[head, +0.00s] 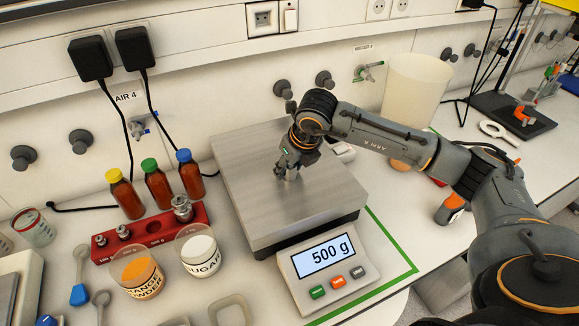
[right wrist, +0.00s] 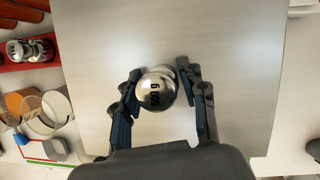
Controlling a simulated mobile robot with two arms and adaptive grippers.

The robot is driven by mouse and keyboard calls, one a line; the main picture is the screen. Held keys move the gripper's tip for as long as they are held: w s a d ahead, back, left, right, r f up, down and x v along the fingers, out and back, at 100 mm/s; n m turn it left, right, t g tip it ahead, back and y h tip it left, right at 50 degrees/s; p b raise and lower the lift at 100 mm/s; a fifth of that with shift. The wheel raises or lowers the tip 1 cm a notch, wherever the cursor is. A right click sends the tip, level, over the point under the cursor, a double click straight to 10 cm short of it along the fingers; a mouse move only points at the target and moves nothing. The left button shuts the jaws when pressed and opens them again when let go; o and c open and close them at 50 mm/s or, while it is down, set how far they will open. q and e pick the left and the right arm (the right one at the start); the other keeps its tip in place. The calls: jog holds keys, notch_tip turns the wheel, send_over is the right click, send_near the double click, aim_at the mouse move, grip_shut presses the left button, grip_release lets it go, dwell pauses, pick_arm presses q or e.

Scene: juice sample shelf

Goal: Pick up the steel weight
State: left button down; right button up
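The steel weight (right wrist: 157,93) is a shiny, rounded piece with dark markings. It stands on the metal plate (head: 250,190) of the scale, whose display reads 500 g. My right gripper (head: 290,172) is down at the plate around the weight and mostly hides it in the head view. In the right wrist view, the right gripper's fingers (right wrist: 158,82) stand on both sides of the weight. A small gap shows on the left; the right finger is very close to it, and contact there is unclear. My left gripper is not in view.
A red block (head: 152,228) left of the scale holds several smaller steel weights. Orange powder (head: 140,275) and sugar (head: 200,255) containers stand in front of it, brown bottles (head: 158,190) behind. A white beaker (head: 415,90) stands behind my right arm. Most of the plate is clear.

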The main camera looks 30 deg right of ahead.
grip_shut()
jog(key=shift+w+r, duration=0.15)
jog(key=shift+r, duration=0.05)
